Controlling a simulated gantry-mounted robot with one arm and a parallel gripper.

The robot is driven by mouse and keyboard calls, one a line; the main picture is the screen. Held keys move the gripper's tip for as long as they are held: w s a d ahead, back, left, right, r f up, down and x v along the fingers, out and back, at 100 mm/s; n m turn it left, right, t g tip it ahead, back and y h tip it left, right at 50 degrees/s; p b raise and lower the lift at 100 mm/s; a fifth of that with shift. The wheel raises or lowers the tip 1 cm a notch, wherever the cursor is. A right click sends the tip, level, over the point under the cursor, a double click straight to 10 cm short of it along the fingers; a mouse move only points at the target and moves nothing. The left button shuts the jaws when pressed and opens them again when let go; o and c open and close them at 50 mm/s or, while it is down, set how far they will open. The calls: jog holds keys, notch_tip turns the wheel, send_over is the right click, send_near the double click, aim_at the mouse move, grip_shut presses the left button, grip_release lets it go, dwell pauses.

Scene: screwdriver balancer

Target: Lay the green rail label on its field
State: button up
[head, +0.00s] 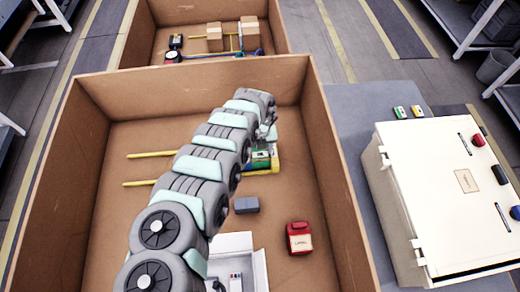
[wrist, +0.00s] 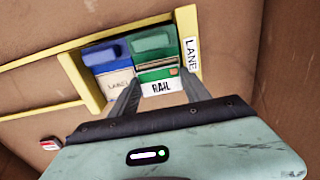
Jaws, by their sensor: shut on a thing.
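The green rail label (wrist: 165,50) is a green block with a white face reading "RAIL" in the wrist view. My gripper (wrist: 160,77) is shut on it, with one finger at each side of its white face. It also shows as a small green and white piece (head: 260,156) in the head view, beside my arm's end. A blue label piece (wrist: 107,57) lies directly left of it. A yellow frame (wrist: 80,79) borders both, with a white "LANE" strip (wrist: 191,55) at right. Whether the green piece touches the surface, I cannot tell.
A large brown box (head: 318,130) surrounds my arm. On its floor are yellow strips (head: 150,184), a grey-blue block (head: 246,205), a red canister (head: 299,238) and a white open carton (head: 258,265). A cream cabinet (head: 445,190) stands to the right, outside the box.

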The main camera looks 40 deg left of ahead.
jog(key=shift+f, duration=0.35)
dwell(0.4)
jog(key=o, duration=1.6)
jog(key=shift+r, duration=0.1)
notch_tip(320, 180, up, 11)
jog(key=p, duration=0.1)
jog(key=shift+f, duration=0.2)
